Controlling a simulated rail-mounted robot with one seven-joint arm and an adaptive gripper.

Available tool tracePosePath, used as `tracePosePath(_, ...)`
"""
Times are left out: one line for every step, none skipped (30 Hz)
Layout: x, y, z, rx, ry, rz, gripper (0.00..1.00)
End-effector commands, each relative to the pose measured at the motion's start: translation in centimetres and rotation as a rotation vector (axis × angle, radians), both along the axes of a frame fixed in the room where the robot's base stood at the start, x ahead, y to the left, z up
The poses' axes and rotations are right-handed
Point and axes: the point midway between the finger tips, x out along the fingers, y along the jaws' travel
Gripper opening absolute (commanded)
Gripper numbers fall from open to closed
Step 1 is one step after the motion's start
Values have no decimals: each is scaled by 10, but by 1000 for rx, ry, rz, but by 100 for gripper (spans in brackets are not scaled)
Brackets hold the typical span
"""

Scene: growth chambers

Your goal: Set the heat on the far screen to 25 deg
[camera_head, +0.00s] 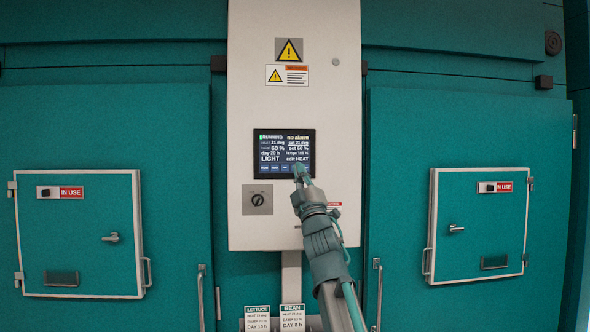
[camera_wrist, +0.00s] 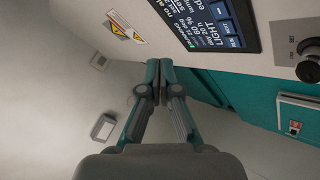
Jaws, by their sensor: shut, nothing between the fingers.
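The dark screen (camera_head: 284,153) is set in a white control panel between two teal chambers. It reads RUNNING, no alarm, heat 21 deg, set 21 deg, 60 %, day 20 h, LIGHT and edit HEAT, with a row of small blue buttons along its bottom. My gripper (camera_head: 299,173) is shut and empty in front of the screen's lower right part, hiding some of the buttons. In the wrist view my gripper (camera_wrist: 160,88) has its fingertips together, and the screen (camera_wrist: 212,20) shows tilted at the top right. I cannot tell whether the fingertips touch the screen.
A key switch (camera_head: 258,199) sits below the screen on the white panel (camera_head: 290,225). Warning labels (camera_head: 287,76) are above it. Chamber doors marked IN USE stand at left (camera_head: 80,245) and right (camera_head: 478,250). Two cards, LETTUCE (camera_head: 257,317) and BEAN (camera_head: 292,317), hang below.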

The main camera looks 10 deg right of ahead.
Motion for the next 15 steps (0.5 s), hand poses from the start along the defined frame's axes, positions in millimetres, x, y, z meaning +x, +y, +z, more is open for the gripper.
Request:
tracePosePath(0,0,0,0,0,0,0)
tracePosePath(0,0,0,1,0,1,0)
tracePosePath(0,0,0,1,0,1,0)
tracePosePath(0,0,0,1,1,0,0)
tracePosePath(1,0,0,1,1,0,0)
tracePosePath(1,0,0,1,1,0,0)
tracePosePath(2,0,0,1,1,0,0)
tracePosePath(3,0,-1,1,1,0,0)
tracePosePath(5,0,-1,1,1,0,0)
tracePosePath(6,0,-1,1,1,0,0)
tracePosePath(8,-1,-1,1,1,0,0)
tracePosePath(11,-1,-1,1,1,0,0)
tracePosePath(13,-1,-1,1,1,0,0)
tracePosePath(16,-1,-1,1,1,0,0)
tracePosePath(19,-2,-1,2,2,1,0)
